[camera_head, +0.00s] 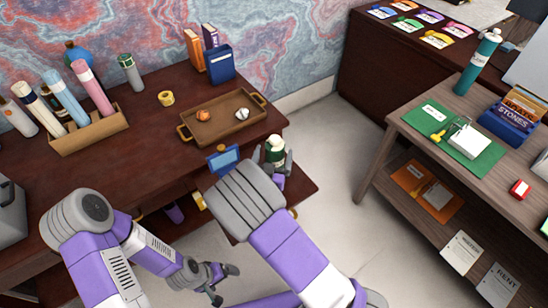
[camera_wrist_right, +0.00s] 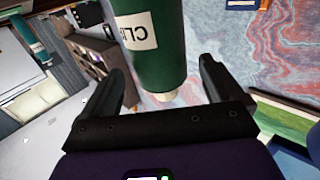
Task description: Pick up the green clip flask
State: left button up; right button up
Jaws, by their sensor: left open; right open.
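The green clip flask (camera_head: 275,150) has a pale cap and shows near the front right edge of the dark desk in the head view. In the right wrist view the flask (camera_wrist_right: 160,68) is dark green with a white label reading "CLI", upside down in the picture. My right gripper (camera_head: 277,163) is open, with its fingers on either side of the flask. The wrist view (camera_wrist_right: 158,85) shows gaps between both fingers and the flask. What the flask rests on is hidden. My left gripper (camera_head: 220,281) is open and empty, low in front of the desk.
A wooden tray (camera_head: 246,124) with small items lies behind the flask. A blue-screened device (camera_head: 224,160) is close to its left. A tube rack (camera_head: 88,142), a grey-green canister (camera_head: 130,72) and books (camera_head: 220,64) stand further back. A teal bottle (camera_head: 477,65) stands on the right-hand table.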

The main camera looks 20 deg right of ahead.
jog(key=x, duration=0.5)
jog(key=shift+w+b, duration=0.1)
jog(key=shift+b, duration=0.3)
jog(key=c, duration=1.5)
